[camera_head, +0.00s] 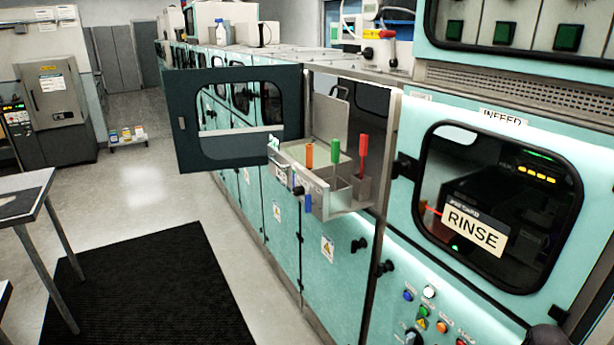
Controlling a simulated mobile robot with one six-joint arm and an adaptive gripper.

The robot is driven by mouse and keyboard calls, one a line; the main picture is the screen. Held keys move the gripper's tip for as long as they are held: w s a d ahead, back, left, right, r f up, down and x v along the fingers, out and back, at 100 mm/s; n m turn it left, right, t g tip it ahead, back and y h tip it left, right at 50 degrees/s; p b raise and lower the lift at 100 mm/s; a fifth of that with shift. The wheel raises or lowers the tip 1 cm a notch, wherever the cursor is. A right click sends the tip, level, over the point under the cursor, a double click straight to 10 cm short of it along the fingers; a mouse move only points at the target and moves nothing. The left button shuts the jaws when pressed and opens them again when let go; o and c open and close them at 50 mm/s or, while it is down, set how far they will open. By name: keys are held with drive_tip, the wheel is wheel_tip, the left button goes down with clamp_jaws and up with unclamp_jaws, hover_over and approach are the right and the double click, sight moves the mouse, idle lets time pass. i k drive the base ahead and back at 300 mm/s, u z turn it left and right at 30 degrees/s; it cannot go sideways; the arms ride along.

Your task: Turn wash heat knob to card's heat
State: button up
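No knob is readably labelled as the wash heat knob. A dark rotary knob (411,338) is cut off at the bottom edge, on the panel under the window with the RINSE sign (474,231). A small dark knob (299,191) sits on the front of the pulled-out metal tray unit (322,196). No card with a readable heat value shows; a small pale label (281,174) on the tray unit's front is too small to read. My gripper is not in view.
A dark windowed door (187,145) stands open over the aisle, left of the tray unit. Orange (309,155), green (335,150) and red (363,146) handles stand up from the tray. A black mat (150,290) covers the floor beside a metal table (25,183).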

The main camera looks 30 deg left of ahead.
sight(298, 191)
drive_tip(key=z, duration=0.3)
drive_tip(key=k, duration=1.4)
drive_tip(key=u, duration=1.45)
drive_tip(key=i, duration=0.7)
drive_tip(key=z, duration=0.15)
